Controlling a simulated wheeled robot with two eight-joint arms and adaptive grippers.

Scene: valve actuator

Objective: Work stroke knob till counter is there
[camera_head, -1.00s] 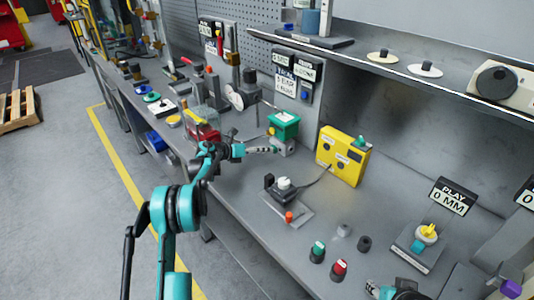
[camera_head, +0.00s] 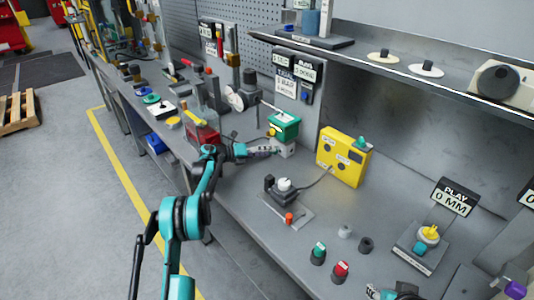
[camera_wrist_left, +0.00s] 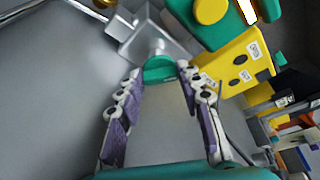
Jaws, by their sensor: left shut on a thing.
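A green round knob (camera_wrist_left: 160,69) sits on a grey block (camera_wrist_left: 150,38) in the left wrist view. My left gripper (camera_wrist_left: 158,82) has its two fingers on either side of this knob and is shut on it. In the head view the left gripper (camera_head: 278,150) is at the grey block under the green-topped actuator (camera_head: 285,125), and its fingers hide the knob. Black-and-white display plates (camera_head: 298,70) stand behind the actuator; their small figures are hard to read. My right gripper (camera_head: 385,293) shows only in part at the bottom edge.
A yellow box (camera_head: 343,158) with a green knob stands right of the actuator. A small dark device with a white knob (camera_head: 285,184) sits on a plate in front of it. Green and red buttons (camera_head: 340,268) stand at the front. Red and metal fixtures (camera_head: 203,133) crowd the left.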

